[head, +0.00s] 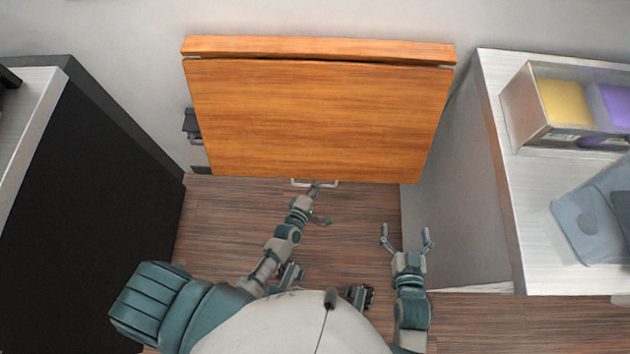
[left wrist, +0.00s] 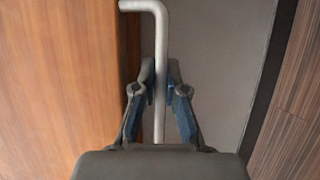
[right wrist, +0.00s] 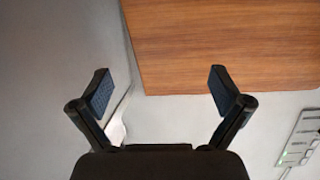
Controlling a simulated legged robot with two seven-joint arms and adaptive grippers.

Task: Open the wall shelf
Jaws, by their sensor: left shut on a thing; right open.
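The wall shelf (head: 320,115) is an orange-brown wooden panel against the grey wall, with a thin wooden strip along its back edge. A pale bar handle (head: 300,183) sits at the panel's front edge. My left gripper (head: 316,188) is at this handle. In the left wrist view its fingers (left wrist: 160,88) are closed around the grey handle bar (left wrist: 159,40), beside the wood. My right gripper (head: 406,238) is open and empty, in front of the panel's right corner and apart from it. The right wrist view shows its spread fingers (right wrist: 160,88) with the wooden panel (right wrist: 230,45) beyond.
A black cabinet (head: 95,200) stands at the left. A white counter (head: 500,150) at the right holds a clear bin (head: 530,110) with yellow and purple things and a grey-blue object (head: 580,225). A dark wall fixture (head: 191,125) is left of the panel. Wooden floor (head: 225,220) lies below.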

